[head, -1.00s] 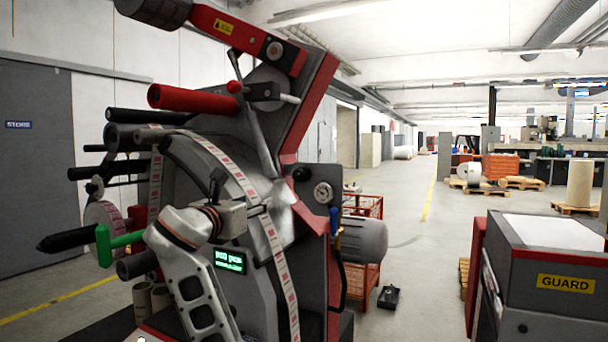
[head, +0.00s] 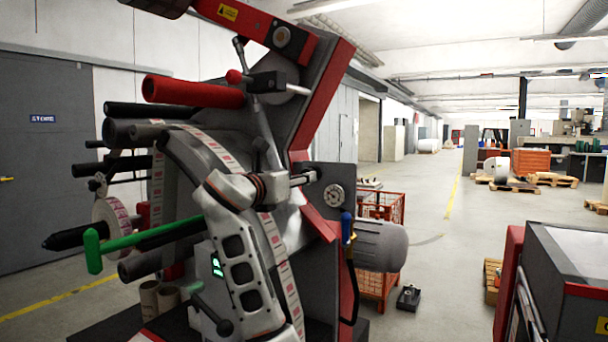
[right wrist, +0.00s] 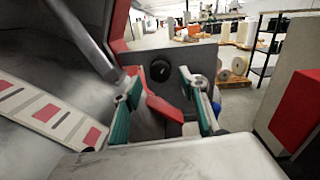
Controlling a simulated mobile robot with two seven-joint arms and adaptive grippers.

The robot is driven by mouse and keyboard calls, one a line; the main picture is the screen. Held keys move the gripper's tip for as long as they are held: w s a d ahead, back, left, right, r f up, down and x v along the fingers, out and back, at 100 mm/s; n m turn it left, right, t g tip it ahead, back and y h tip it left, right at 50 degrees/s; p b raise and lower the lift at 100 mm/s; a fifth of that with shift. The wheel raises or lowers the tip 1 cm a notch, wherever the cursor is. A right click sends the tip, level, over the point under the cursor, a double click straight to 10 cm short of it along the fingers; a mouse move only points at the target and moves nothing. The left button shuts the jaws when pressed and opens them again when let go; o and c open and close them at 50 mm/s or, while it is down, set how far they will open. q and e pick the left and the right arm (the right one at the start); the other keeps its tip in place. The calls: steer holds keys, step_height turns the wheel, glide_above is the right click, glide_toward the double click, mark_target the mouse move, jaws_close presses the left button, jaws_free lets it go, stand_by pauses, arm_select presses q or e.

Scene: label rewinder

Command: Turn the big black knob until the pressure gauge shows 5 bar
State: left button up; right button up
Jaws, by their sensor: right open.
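The big black knob (right wrist: 160,70) is on a dark grey panel, ahead of my right gripper in the right wrist view. In the head view my right gripper (head: 309,178) covers the knob's place. My right gripper (right wrist: 160,97) is open, with its green-padded fingers apart and nothing between them. The knob appears beyond the fingertips, above the middle of the gap. The round pressure gauge (head: 334,195) is on the machine panel, just right of my right gripper. Its needle is too small to read. My left gripper is not in view.
The label strip (head: 275,250) runs down the machine close to my right arm. A blue-handled lever (head: 347,228) and a grey motor (head: 380,244) are below and right of the gauge. A guard cabinet (head: 560,265) stands at right, with open floor between.

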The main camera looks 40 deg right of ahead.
steer(key=shift+p+x, duration=0.3)
steer(key=shift+x, duration=1.6)
steer(key=c, duration=1.1)
steer(key=m, duration=1.1)
steer(key=shift+s+f+m, duration=0.1)
steer(key=shift+m, duration=0.3)
